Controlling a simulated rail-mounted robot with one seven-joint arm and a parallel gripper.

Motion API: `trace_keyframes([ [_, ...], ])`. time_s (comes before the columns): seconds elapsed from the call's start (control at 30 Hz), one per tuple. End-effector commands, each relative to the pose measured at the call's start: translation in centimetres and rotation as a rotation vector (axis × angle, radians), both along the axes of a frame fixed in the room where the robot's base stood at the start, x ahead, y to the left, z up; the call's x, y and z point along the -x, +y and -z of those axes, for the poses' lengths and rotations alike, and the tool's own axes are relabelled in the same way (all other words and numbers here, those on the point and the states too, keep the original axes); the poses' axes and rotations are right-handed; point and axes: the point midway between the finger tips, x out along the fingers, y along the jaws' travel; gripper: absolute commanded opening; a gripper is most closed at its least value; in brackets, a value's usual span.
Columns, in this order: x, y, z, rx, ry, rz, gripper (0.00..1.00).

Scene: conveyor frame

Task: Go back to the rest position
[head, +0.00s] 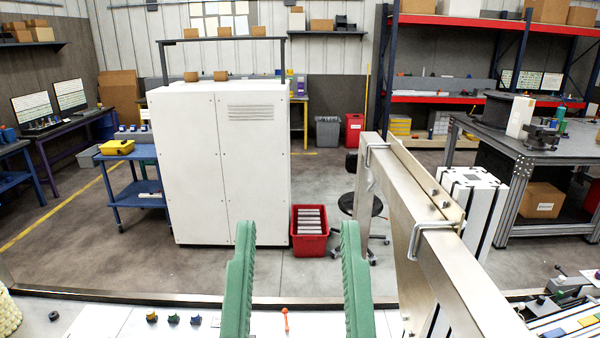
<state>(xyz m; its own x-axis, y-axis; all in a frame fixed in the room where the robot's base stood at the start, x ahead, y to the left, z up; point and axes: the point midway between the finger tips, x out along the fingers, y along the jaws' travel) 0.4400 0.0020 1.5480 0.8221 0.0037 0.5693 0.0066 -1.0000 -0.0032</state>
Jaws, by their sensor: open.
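My gripper (297,285) shows at the bottom middle of the head view as two green ribbed fingers. The fingers stand upright, wide apart, with nothing between their tips. They are above the near work surface (105,322). A small orange-red part (286,319) shows on that surface, seen through the gap between the fingers. The rest of my arm is out of view.
A metal conveyor frame (428,225) with clamps stands close on the right. Several small coloured parts (173,319) lie left of the fingers. Beyond are a white cabinet (218,165), a red bin (309,240) and a workbench (530,150). Open floor lies left.

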Motion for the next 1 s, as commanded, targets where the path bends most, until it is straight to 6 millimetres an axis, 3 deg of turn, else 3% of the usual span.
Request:
trace_keyframes([
  [0.03,0.0,0.0,-5.1,-0.001,-0.001,-0.002,0.53],
  [0.1,0.0,0.1,-9.0,-0.002,0.0,-0.004,0.53],
  [0.3,0.0,0.1,-19.4,-0.007,0.001,-0.01,0.53],
  [0.4,0.0,0.2,-22.5,-0.009,0.002,-0.012,0.53],
  [1.0,0.0,0.2,-22.1,-0.01,0.004,-0.014,0.53],
])
